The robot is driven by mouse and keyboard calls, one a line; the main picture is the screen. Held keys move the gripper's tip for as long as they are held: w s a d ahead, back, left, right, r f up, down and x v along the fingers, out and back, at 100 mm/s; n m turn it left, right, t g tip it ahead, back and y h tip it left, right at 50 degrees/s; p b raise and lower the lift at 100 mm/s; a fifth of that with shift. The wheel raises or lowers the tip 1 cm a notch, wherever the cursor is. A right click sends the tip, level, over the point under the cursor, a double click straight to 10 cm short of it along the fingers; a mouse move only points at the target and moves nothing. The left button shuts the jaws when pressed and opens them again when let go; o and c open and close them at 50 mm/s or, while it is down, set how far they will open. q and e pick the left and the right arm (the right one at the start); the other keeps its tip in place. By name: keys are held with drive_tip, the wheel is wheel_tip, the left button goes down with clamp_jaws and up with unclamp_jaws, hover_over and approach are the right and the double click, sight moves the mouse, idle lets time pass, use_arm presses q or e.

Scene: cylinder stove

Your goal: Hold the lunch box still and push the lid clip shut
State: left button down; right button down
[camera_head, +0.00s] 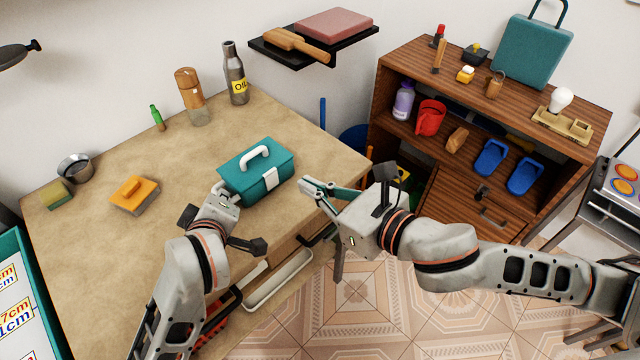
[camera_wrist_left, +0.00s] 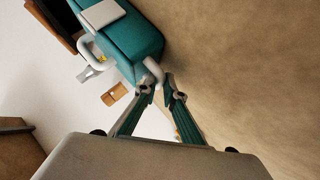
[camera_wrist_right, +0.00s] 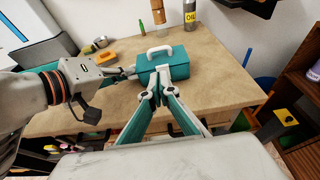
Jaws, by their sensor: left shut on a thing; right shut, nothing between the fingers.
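The lunch box (camera_head: 243,186) is a teal box with a white top handle (camera_head: 250,157), standing upright near the table's front right edge. Its white lid clip (camera_head: 271,178) is on the front side; I cannot tell how far it is pressed. My left gripper (camera_head: 224,192) is shut on the lunch box at its left end, where a white loop (camera_wrist_left: 153,70) shows at the fingertips in the left wrist view. My right gripper (camera_head: 308,186) is shut and empty, right of the box and apart from it. In the right wrist view its fingertips (camera_wrist_right: 156,95) appear just before the clip.
The wooden table (camera_head: 110,240) is clear around the box. A wooden shelf unit (camera_head: 480,110) stands at the right.

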drive_tip(key=shift+s+d+r, duration=0.7)
drive_tip(key=shift+s+r, duration=0.1)
drive_tip(key=shift+r, duration=0.2)
use_arm(q)
drive_tip(key=c, duration=2)
unclamp_jaws()
drive_tip(key=shift+c, duration=0.2)
